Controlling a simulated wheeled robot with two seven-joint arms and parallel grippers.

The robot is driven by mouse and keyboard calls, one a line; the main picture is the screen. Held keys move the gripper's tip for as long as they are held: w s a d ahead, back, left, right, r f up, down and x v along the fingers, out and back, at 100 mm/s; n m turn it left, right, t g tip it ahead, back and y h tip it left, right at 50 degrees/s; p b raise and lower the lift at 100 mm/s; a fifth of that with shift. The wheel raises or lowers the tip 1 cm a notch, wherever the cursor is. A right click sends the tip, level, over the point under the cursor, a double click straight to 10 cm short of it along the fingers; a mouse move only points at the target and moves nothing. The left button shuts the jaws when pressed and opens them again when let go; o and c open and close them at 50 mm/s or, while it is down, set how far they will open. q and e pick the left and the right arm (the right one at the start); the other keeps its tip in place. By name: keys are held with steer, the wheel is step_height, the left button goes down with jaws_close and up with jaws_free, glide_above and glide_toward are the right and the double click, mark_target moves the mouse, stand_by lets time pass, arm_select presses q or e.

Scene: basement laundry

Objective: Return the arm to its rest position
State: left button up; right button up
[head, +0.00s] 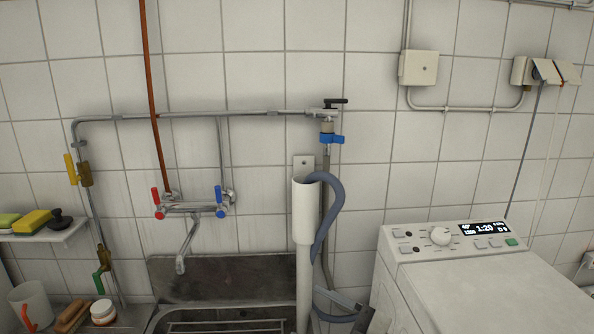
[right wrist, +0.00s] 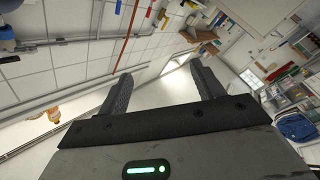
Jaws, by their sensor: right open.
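My right gripper (right wrist: 160,82) shows in the right wrist view. Its two dark fingers stand wide apart with nothing between them, so it is open and empty. Behind the fingers the view is tilted, with pale floor and tiled wall. In the head view a grey and dark piece shows low beside the washing machine; I cannot tell whether it is part of my right arm. My left gripper is in neither view.
A washing machine (head: 480,290) stands at the right. A metal sink (head: 225,275) lies under a tap (head: 187,240) with red and blue handles. A white standpipe (head: 304,215) with a grey hose (head: 335,205) rises between them. A small shelf (head: 50,235) holds sponges at the left.

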steer(key=s+d+f+m+h, duration=0.5)
steer(key=s+f+m+h, duration=0.2)
steer(key=s+f+m, duration=0.1)
steer(key=s+d+f+m+h, duration=0.6)
steer(key=s+f+m, duration=0.3)
steer(key=f, duration=0.4)
steer(key=shift+s+d+m+h, duration=0.15)
steer(key=shift+s+m+h, duration=0.15)
steer(key=shift+s+h, duration=0.25)
